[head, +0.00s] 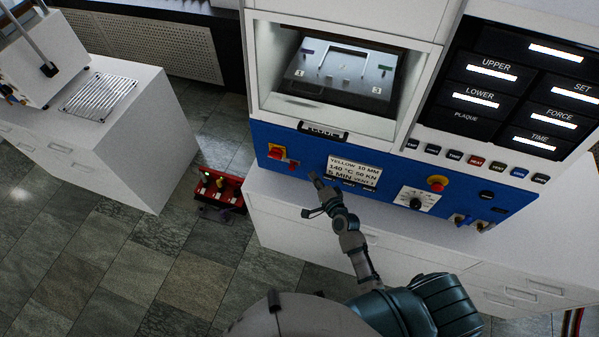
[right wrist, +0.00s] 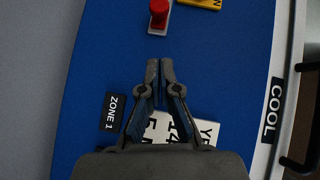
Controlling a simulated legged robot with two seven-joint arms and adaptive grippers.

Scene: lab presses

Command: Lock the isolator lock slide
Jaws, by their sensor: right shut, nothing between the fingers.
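The isolator (head: 276,152) is a red and yellow switch at the left end of the press's blue panel. Just right of and below it is a small red slide knob (head: 293,165), likely the lock slide. In the right wrist view the red knob (right wrist: 158,8) stands on a pale plate, beside the edge of a yellow plate (right wrist: 205,3). My right gripper (head: 314,177) is in front of the panel, right of and below the knob. Its fingers (right wrist: 160,68) are shut and empty, pointing toward the knob with a gap between. My left gripper is not in view.
A label card (head: 353,172) and a dial (head: 415,199) are right of the gripper. A COOL handle (head: 323,131) juts out above. A yellow and red button (head: 437,184) is farther right. A red box (head: 218,188) stands on the floor at left.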

